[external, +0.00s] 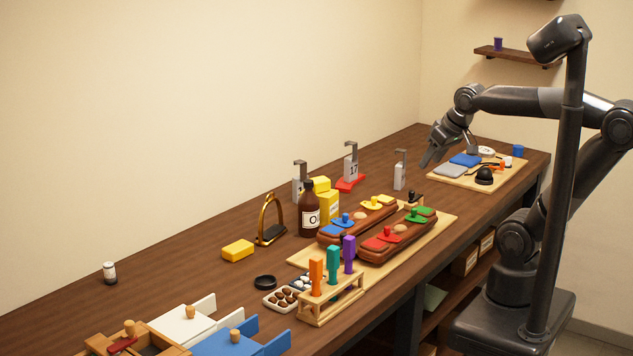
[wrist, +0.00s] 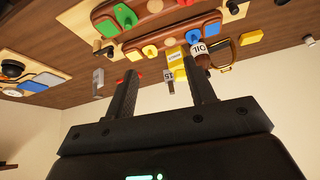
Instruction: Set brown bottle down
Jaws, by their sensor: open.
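The brown bottle (external: 309,222) has a dark cap and a pale label. It stands upright on the wooden bench, left of the yellow blocks and behind the long brown pieces. In the wrist view, which is upside down, the bottle (wrist: 201,60) shows its OIL label just beyond the right finger, which partly covers it. My gripper (external: 430,160) is open and empty, apart from the bottle, above the bench near the far right board. Its two spread fingers (wrist: 162,76) have nothing between them in the wrist view.
Yellow blocks (external: 327,206) and a brass stirrup (external: 270,221) stand close to the bottle. A board (external: 447,217) carries brown pieces with coloured knobs. Grey stands with hooks (external: 351,170) are behind. A rack of coloured-handled tools (external: 331,303) is in front. The bench's left back is mostly clear.

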